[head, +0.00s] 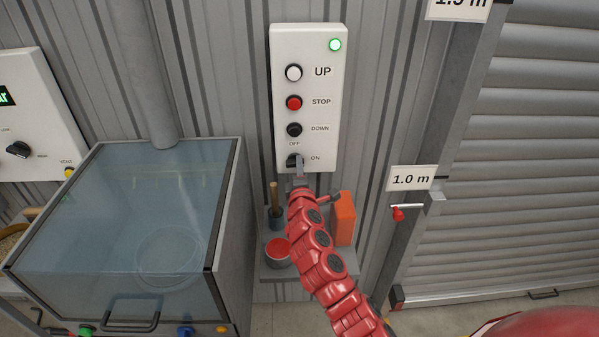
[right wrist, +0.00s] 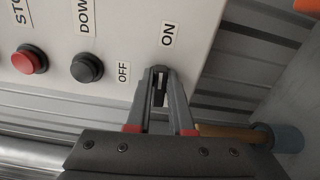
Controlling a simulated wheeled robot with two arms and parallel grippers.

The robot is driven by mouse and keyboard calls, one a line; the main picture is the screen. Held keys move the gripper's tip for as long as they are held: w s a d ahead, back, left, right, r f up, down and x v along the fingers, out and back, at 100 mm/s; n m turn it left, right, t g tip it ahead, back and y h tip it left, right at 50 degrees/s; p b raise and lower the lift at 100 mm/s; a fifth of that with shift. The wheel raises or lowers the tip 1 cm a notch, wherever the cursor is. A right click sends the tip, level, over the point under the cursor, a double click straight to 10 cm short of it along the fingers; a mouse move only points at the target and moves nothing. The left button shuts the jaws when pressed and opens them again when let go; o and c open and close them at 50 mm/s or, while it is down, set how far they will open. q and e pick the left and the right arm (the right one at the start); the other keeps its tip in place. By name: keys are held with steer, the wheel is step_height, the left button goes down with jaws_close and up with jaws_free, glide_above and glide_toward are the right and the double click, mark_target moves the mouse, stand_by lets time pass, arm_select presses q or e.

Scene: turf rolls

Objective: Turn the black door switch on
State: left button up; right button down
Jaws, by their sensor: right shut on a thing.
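A white control panel (head: 335,105) hangs on the ribbed wall. The black door switch (head: 292,159) is at its bottom, with OFF printed above it and ON to its right. My right gripper (head: 299,165) is at the switch, fingers shut on its knob. In the right wrist view the fingertips (right wrist: 160,78) close around the black switch (right wrist: 158,98), between the OFF label (right wrist: 123,72) and the ON label (right wrist: 168,34). The fingers cover much of the knob, so I cannot tell which label it points to. My left gripper is not in view.
A green lamp (head: 335,45) glows above the white, red (head: 294,103) and black (head: 294,129) buttons. Below the panel, a shelf (head: 268,272) holds a red-topped pot (head: 278,251) and an orange box (head: 343,217). A glass-lidded cabinet (head: 120,215) stands left; a roller shutter (head: 530,170) is right.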

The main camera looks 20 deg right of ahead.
steer(key=shift+m+b, duration=0.35)
steer(key=shift+m, duration=0.15)
steer(key=c, duration=0.8)
jaws_free()
steer(key=shift+f, duration=0.1)
